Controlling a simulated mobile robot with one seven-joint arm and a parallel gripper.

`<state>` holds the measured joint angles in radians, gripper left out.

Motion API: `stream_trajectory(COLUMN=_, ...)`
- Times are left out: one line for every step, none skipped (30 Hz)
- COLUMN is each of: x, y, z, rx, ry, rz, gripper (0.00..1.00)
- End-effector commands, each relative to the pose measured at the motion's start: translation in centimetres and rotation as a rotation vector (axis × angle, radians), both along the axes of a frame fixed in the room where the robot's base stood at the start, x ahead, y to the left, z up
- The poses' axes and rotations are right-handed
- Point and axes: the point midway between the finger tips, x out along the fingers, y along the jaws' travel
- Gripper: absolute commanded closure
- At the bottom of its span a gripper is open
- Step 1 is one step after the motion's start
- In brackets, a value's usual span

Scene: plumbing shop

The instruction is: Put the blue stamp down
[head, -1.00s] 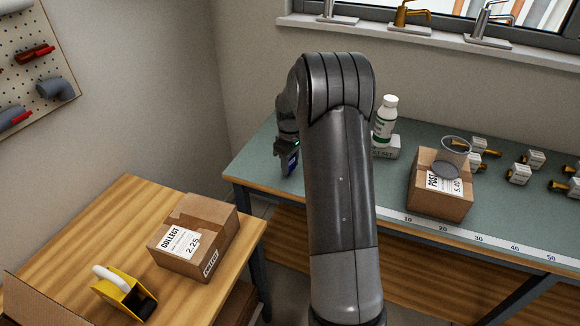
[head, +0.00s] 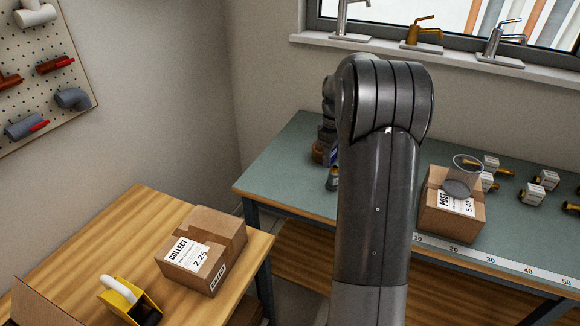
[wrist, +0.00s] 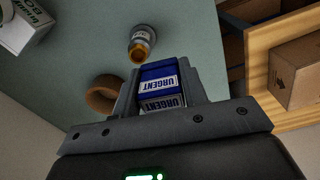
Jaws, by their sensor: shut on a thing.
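My gripper (wrist: 160,92) is shut on the blue stamp (wrist: 158,74), which carries a white "URGENT" label and sits between the two fingers in the wrist view. Below it in that view is the teal bench top (wrist: 190,30); I cannot tell whether the stamp touches it. In the head view my arm hides most of the gripper, and a small blue patch of the stamp (head: 334,157) shows beside my arm over the bench's left part.
Close to the stamp are a brown ring (wrist: 100,96) and a small bottle with an orange tip (wrist: 141,44). A white box (wrist: 22,26) lies farther off. A "POST" carton (head: 440,222) with a clear cup stands right of my arm. A "COLLECT" carton (head: 215,240) is on the wooden table.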

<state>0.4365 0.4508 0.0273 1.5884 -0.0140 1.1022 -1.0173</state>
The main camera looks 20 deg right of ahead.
Motion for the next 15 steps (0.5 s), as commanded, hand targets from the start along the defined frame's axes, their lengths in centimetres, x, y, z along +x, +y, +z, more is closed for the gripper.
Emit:
stream_trajectory(x=1.7, y=0.3, z=-0.1, rx=0.001, ry=0.001, rz=0.026, gripper=0.83)
stream_trajectory(x=2.7, y=0.4, z=-0.1, rx=0.0, ry=0.0, rz=0.039, gripper=0.83)
stream_trajectory(x=3.8, y=0.5, z=0.0, rx=0.001, ry=0.001, rz=0.058, gripper=0.83)
stream_trajectory(x=4.7, y=0.6, z=-0.1, rx=0.0, ry=0.0, rz=0.072, gripper=0.83)
stream_trajectory(x=5.4, y=0.8, z=0.0, rx=0.0, ry=0.0, rz=0.085, gripper=0.83)
stream_trajectory(x=6.4, y=1.0, z=-0.1, rx=0.0, ry=0.001, rz=0.101, gripper=0.83)
stream_trajectory(x=7.1, y=1.1, z=0.0, rx=0.0, ry=0.0, rz=0.112, gripper=0.83)
stream_trajectory(x=7.7, y=1.2, z=-0.1, rx=-0.001, ry=0.001, rz=0.122, gripper=0.83)
stream_trajectory(x=8.4, y=1.4, z=-0.1, rx=0.0, ry=0.0, rz=0.135, gripper=0.83)
stream_trajectory(x=8.9, y=1.5, z=-0.1, rx=0.0, ry=0.0, rz=0.144, gripper=0.83)
stream_trajectory(x=9.3, y=1.6, z=-0.1, rx=0.0, ry=0.0, rz=0.151, gripper=0.83)
stream_trajectory(x=9.7, y=1.8, z=-0.1, rx=0.0, ry=0.0, rz=0.159, gripper=0.83)
stream_trajectory(x=10.0, y=1.9, z=-0.1, rx=0.0, ry=0.002, rz=0.163, gripper=0.83)
stream_trajectory(x=10.2, y=1.9, z=-0.2, rx=0.0, ry=0.002, rz=0.167, gripper=0.83)
stream_trajectory(x=10.5, y=2.1, z=-0.3, rx=0.0, ry=0.0, rz=0.171, gripper=0.83)
